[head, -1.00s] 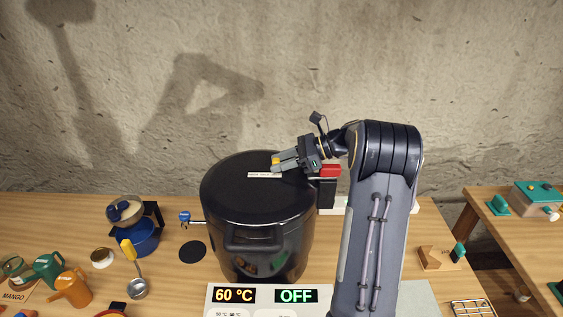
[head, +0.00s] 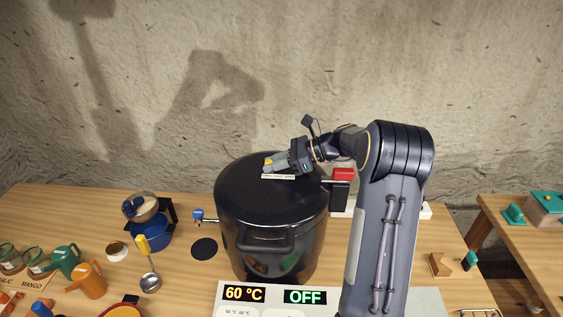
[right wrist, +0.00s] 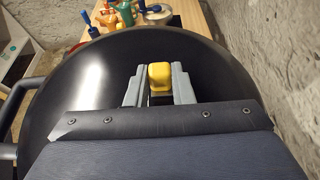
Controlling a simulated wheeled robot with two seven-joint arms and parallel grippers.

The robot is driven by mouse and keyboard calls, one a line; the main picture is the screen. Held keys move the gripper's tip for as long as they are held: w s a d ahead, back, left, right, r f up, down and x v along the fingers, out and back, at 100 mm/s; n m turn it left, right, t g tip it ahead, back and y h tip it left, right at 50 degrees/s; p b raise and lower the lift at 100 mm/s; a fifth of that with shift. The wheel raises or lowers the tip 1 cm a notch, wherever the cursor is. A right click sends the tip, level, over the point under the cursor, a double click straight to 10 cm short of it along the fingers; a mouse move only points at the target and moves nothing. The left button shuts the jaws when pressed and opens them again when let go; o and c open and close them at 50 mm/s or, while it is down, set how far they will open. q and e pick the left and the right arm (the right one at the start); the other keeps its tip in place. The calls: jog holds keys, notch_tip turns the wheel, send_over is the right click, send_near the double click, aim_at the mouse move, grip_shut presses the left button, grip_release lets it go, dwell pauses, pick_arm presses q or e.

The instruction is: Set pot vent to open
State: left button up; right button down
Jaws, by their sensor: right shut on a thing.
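The large black pot (head: 268,215) stands on the wooden table with its dark lid on. A yellow knob (head: 268,162), which looks like the vent's, is on the lid behind a white label strip (head: 278,177) whose text is too small to read. In the right wrist view the yellow knob (right wrist: 159,76) sits between the fingers of my right gripper (right wrist: 158,88). My right gripper (head: 276,165) is shut on it, low over the lid. The knob's base is hidden by the fingers. My left gripper is not in view.
A panel (head: 262,307) in front of the pot reads 60 °C and OFF. A red block (head: 343,174) is at the pot's right side.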

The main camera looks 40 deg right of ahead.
jog(key=c, duration=1.2)
grip_release()
jog(key=shift+c, duration=0.2)
jog(key=b+v, duration=0.2)
jog(key=v, duration=0.5)
jog(key=shift+d+f, duration=0.1)
jog(key=shift+s+d+r, duration=0.2)
jog(key=shift+s+d, duration=0.05)
jog(key=shift+s, duration=0.05)
